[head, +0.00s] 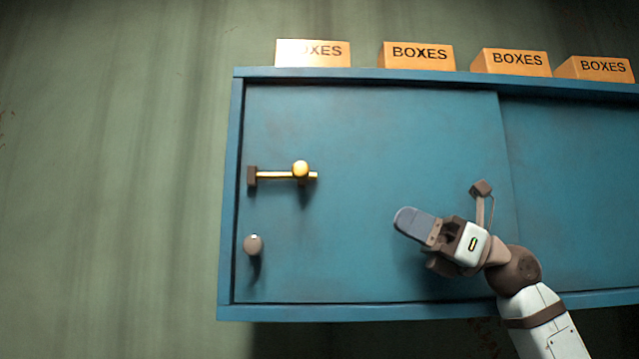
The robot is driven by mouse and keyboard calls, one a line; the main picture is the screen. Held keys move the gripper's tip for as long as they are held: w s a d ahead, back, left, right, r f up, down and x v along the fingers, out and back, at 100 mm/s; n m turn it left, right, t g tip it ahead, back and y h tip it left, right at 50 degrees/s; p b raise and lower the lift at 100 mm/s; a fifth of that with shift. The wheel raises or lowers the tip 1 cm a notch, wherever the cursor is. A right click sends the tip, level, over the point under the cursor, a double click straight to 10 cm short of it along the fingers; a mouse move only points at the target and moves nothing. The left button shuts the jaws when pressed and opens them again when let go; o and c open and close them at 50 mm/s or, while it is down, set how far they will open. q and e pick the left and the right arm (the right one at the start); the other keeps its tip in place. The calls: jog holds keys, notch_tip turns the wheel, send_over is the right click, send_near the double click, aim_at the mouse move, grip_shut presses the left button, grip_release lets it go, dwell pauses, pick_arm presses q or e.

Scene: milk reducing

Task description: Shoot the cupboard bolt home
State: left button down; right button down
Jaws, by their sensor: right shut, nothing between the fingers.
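The cupboard (380,130) is a blue wall unit with its door closed. The brass bolt (275,174) lies level near the door's left edge, with a round brass knob (300,168) at its right part. A dark bracket (252,176) stands at the bolt's left end; I cannot tell whether the tip is inside it or only touching. A second dark bracket shows partly behind the knob. My right gripper (408,221) is shut and empty in front of the door, to the right of and below the bolt, apart from it. My left gripper is not in view.
A round grey door knob (253,244) sticks out below the bolt. Several orange boxes (416,56) marked "BOXES" stand on the cupboard's top. The door between the bolt and my right gripper is clear. A green wall (110,180) is at the left.

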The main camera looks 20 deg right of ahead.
jog(key=p, duration=0.5)
send_near(309, 174)
jog(key=x, duration=0.6)
jog(key=shift+s+a+r, duration=0.15)
jog(key=shift+a+r, duration=0.05)
jog(key=shift+a, duration=0.05)
jog(key=shift+a+r, duration=0.15)
jog(key=shift+a, duration=0.25)
jog(key=shift+w+a, duration=0.1)
jog(key=shift+w, duration=0.1)
